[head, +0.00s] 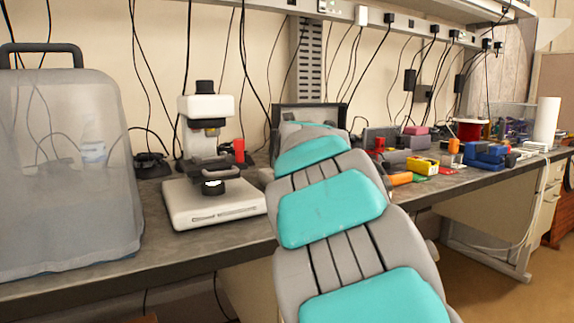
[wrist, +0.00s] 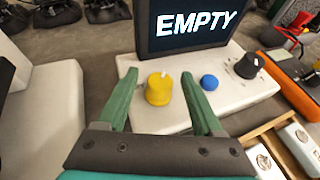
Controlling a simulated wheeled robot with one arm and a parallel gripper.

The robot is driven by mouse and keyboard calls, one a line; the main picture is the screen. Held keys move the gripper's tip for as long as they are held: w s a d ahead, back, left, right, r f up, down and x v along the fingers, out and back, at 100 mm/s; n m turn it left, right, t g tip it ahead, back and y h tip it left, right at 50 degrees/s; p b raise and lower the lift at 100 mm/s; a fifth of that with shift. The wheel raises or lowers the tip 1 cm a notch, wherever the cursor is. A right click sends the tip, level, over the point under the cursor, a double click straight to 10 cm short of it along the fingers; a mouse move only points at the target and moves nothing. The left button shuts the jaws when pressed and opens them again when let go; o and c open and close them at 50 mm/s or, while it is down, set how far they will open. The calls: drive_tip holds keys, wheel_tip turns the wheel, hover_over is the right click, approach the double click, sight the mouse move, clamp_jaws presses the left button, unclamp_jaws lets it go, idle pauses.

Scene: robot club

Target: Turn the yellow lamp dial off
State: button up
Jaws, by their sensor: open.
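In the wrist view a yellow dial (wrist: 159,89) with a small white pointer mark on top sits on a white panel (wrist: 245,96). My gripper (wrist: 163,83) is open, with its two green fingers apart. The yellow dial shows between the fingers, nearer the left one. I cannot tell whether either finger touches it. In the head view my arm hides the dial and the gripper.
A blue button (wrist: 209,82) and a black dial (wrist: 249,65) sit right of the yellow dial. A dark screen (wrist: 190,28) reading "EMPTY" stands behind. A white box (wrist: 40,115) is at left. A wooden frame (wrist: 270,145) lies right of my gripper.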

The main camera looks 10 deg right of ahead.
drive_tip(key=shift+w+f, duration=0.15)
drive_tip(key=shift+w, duration=0.15)
clamp_jaws()
idle(0.4)
